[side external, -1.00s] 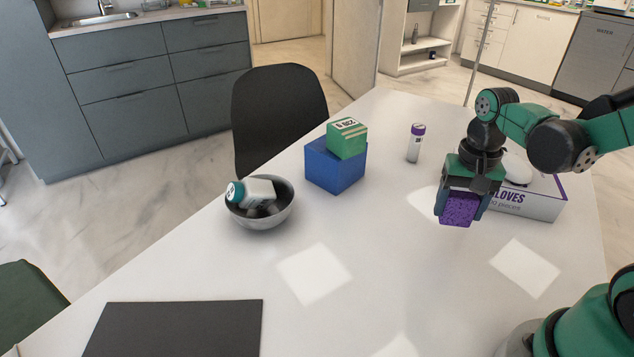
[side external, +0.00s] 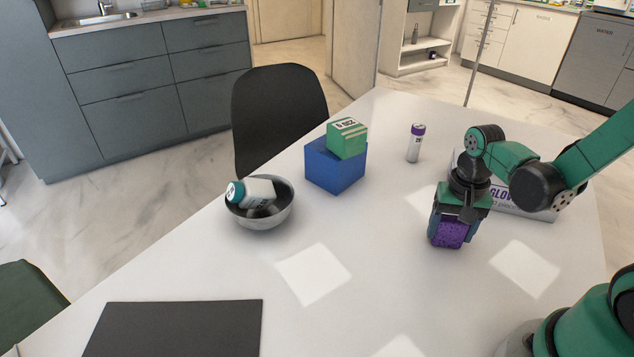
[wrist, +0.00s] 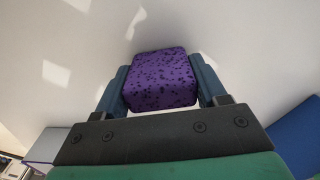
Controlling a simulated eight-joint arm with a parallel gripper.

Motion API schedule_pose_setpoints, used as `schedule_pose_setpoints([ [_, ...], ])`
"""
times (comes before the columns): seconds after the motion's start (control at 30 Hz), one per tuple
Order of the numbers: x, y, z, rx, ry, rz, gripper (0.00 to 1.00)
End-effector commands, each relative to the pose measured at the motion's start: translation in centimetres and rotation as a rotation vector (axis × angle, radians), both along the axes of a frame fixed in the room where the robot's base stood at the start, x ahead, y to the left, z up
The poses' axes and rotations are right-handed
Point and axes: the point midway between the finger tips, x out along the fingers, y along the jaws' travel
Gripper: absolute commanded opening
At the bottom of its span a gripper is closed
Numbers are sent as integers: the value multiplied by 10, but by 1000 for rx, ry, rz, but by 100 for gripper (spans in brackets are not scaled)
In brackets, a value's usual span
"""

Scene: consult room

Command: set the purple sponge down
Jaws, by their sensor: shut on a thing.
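The purple sponge (side external: 449,234) is speckled with dark spots. My gripper (side external: 448,238) is shut on it, with one finger on each side, and points down at the white table (side external: 385,260). In the wrist view the sponge (wrist: 161,80) sits squarely between the blue-grey fingertips of my gripper (wrist: 163,88). The sponge is low over the table or touching it; I cannot tell which.
A glove box (side external: 530,207) stands behind my gripper. A white tube with a purple cap (side external: 415,143), a blue box (side external: 335,168) with a green box (side external: 347,138) on it, and a metal bowl (side external: 262,217) holding a bottle (side external: 255,190) stand farther left. A dark mat (side external: 180,325) lies at front left.

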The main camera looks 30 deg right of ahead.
Motion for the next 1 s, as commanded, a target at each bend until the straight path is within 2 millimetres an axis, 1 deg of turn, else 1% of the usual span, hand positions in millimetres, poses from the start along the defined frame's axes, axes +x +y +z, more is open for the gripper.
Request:
schedule_pose_setpoints([
  [0.03,0,0,-2,0,0,0,15],
  [0.07,0,0,-1,0,0,0,73],
  [0.1,0,0,-1,0,0,0,85],
  [0.13,0,0,-1,0,0,0,93],
  [0.17,0,0,-1,0,0,0,96],
  [0.43,0,0,-1,0,0,0,96],
  [0.57,0,0,3,0,0,0,96],
  [0.77,0,0,22,0,0,0,96],
  [1.0,0,0,56,0,0,0,96],
])
